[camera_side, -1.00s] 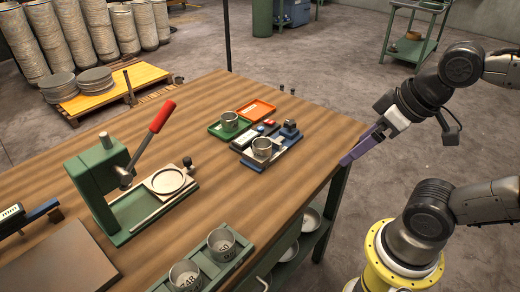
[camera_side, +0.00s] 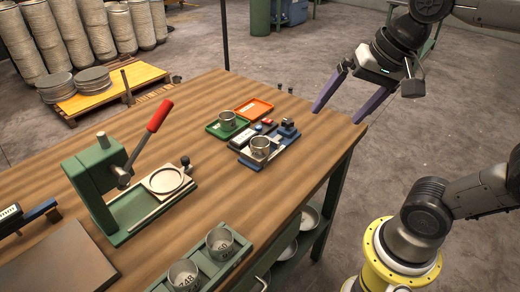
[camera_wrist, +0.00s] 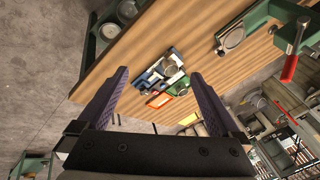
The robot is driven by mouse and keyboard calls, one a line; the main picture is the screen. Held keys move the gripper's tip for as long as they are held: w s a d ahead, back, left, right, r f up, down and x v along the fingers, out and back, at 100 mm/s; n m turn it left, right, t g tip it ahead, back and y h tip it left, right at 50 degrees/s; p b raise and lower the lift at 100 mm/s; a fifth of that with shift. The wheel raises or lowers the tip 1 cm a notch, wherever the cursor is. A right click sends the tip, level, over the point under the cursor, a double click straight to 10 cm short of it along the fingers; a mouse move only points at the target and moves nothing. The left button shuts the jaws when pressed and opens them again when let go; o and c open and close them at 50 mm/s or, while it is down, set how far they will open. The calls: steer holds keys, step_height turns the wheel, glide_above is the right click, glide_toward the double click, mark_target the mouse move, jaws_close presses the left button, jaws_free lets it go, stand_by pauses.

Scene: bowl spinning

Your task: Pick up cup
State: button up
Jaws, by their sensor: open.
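A metal cup (camera_side: 260,147) stands on the blue device (camera_side: 272,152) near the table's right part. A second metal cup (camera_side: 227,120) stands on the green tray (camera_side: 214,130) behind it. Two more cups, one (camera_side: 220,241) and another (camera_side: 184,273), sit in a green rack at the front. My gripper (camera_side: 336,112) is open and empty, above the table's right edge, to the right of the blue device and apart from all cups. In the wrist view, a cup (camera_wrist: 169,67) on the blue device shows between the purple fingers; my gripper (camera_wrist: 157,82) holds nothing.
An orange tray (camera_side: 254,108) lies behind the blue device. A green press with a red lever (camera_side: 158,116) stands at the left of the wooden table (camera_side: 200,205). Bare tabletop lies between the press and the blue device. Bowls sit on a shelf below.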

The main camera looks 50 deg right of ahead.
steer(key=w+r+m+g, duration=0.1)
steer(key=w+r+m, duration=0.1)
steer(key=w+m, duration=0.4)
steer(key=m+g+y, duration=0.1)
steer(key=m+g, duration=0.3)
steer(key=m, duration=0.1)
glide_above(260, 138)
steer(key=s+a, duration=0.1)
steer(key=s, duration=0.1)
step_height(260, 138, down, 17)
steer(key=shift+w+a+f, duration=0.1)
steer(key=shift+a+f, duration=0.1)
steer(key=shift+f, duration=1.25)
steer(key=shift+w+a+f, duration=0.1)
steer(key=shift+a+f, duration=0.05)
steer(key=shift+f, duration=1.3)
steer(key=c, duration=1.4)
steer(key=shift+r, duration=0.1)
